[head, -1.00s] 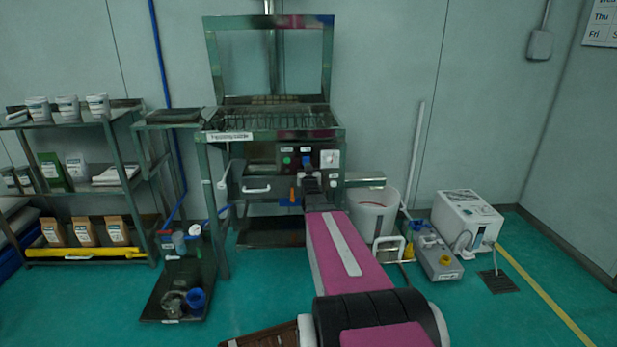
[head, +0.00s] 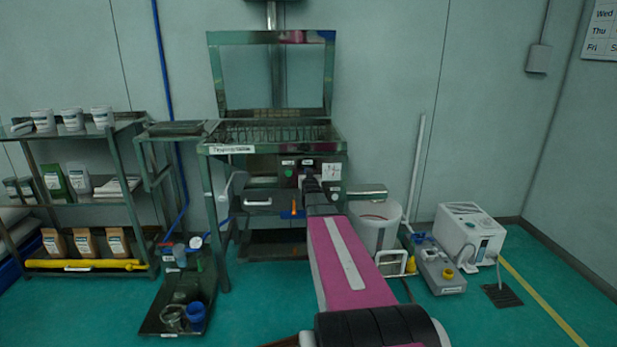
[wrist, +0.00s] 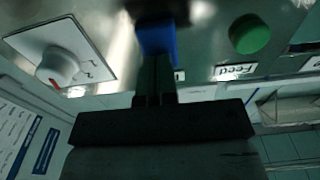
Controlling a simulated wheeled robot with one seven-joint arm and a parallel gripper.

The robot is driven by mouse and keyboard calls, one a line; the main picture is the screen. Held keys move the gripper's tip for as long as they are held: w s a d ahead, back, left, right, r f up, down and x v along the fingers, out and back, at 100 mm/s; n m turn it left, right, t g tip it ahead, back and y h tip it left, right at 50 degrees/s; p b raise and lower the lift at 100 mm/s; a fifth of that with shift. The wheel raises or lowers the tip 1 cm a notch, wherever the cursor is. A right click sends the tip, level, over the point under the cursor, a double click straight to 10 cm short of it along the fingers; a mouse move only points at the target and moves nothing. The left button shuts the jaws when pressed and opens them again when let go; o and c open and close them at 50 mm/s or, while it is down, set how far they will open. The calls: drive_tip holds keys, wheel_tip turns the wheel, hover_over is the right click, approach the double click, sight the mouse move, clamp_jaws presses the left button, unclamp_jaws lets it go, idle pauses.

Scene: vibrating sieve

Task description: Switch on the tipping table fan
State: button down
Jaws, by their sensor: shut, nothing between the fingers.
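The tipping table (head: 330,134) stands against the wall, with a control panel on its front. The panel carries a green button (head: 289,171), which in the wrist view (wrist: 250,34) sits beside a label that seems to read "Feed". It also carries a white plate with a dial (head: 331,171), whose knob with a red mark shows in the wrist view (wrist: 58,66). Between them is a blue part (wrist: 158,40), largely hidden in the head view. My gripper (wrist: 154,84) is shut and empty, its fingertips at the blue part. I cannot tell whether they touch it. No fan label is readable.
A white bucket (head: 375,234) and a grey unit (head: 438,266) stand on the floor at right, near a white machine (head: 470,232). A shelf rack (head: 70,203) stands at left. A dark floor tray (head: 165,315) holds small vessels.

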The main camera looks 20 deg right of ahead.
drive_tip(key=shift+w+d+r, duration=0.25)
drive_tip(key=shift+w+r, duration=0.25)
drive_tip(key=shift+w, duration=0.3)
drive_tip(key=shift+w+r, duration=0.15)
drive_tip(key=shift+w, duration=0.15)
idle(0.6)
drive_tip(key=v, duration=1.6)
drive_tip(key=shift+g, duration=0.4)
drive_tip(key=shift+r, duration=0.1)
